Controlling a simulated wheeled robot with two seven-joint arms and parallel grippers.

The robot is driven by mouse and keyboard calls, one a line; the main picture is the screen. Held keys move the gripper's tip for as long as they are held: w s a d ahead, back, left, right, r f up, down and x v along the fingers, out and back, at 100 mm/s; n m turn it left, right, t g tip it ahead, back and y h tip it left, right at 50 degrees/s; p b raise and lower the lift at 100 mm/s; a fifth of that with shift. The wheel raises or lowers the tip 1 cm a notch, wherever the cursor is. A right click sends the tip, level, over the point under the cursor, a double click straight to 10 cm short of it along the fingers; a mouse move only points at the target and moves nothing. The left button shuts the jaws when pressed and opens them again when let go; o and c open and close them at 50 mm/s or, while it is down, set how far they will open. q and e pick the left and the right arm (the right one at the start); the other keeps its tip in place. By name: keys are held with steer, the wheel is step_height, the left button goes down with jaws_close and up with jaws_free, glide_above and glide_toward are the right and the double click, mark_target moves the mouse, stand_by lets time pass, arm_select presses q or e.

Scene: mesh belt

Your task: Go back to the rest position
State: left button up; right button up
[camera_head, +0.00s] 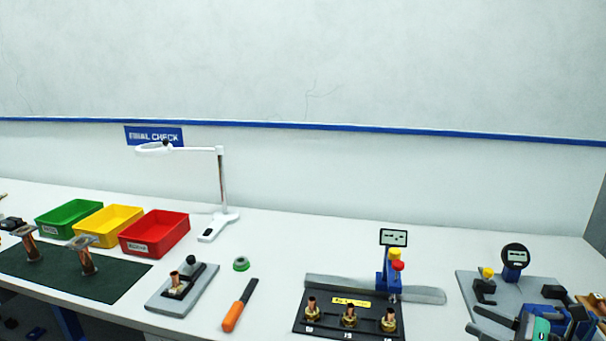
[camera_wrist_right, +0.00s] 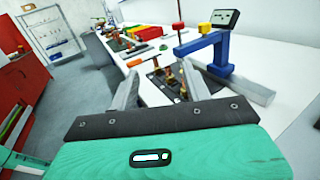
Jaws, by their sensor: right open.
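My right gripper (camera_head: 485,323) is at the lower right of the head view, low over the front of the bench, with its green body partly cut off by the frame edge. In the right wrist view its two grey fingers (camera_wrist_right: 160,88) stand apart with nothing between them. The black fixture plate with several copper fittings (camera_head: 349,318) lies to its left in the head view. My left gripper does not show.
A grey plate with a round gauge (camera_head: 515,255) stands close behind the right gripper. A blue post with a display (camera_head: 390,270), an orange-handled tool (camera_head: 238,308), a red bin (camera_head: 154,232) and a white lamp (camera_head: 221,185) stand further left. Free bench lies behind the fixtures.

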steer(key=s+a+f+m+h, duration=0.1)
steer(key=s+f+m+h, duration=0.35)
steer(key=m, duration=0.75)
steer(key=s+f+m+h, duration=0.1)
steer(key=f+m+h, duration=0.55)
steer(key=m, duration=0.55)
steer(key=s+a+f+m+h, duration=0.15)
steer(key=f+m+h, duration=0.45)
steer(key=m, duration=0.6)
steer(key=s+a+f+m+g+y, duration=0.2)
steer(key=s+a+f+m+g, duration=0.25)
steer(key=s, duration=0.45)
steer(key=s+a+f+m+g+y, duration=0.2)
steer(key=s+a+f+m+g, duration=0.15)
steer(key=s+a, duration=0.35)
step_height(320, 180, down, 31)
steer(key=s+d+n+g, duration=0.1)
steer(key=s+g, duration=0.1)
steer(key=s+d+f, duration=0.1)
steer(key=s+f, duration=0.8)
steer(key=f, duration=0.1)
steer(key=s+d+f+g, duration=0.1)
steer(key=s+d+f, duration=0.1)
steer(key=s+f, duration=0.8)
steer(key=shift+d+h, duration=0.25)
steer(key=shift+h, duration=0.05)
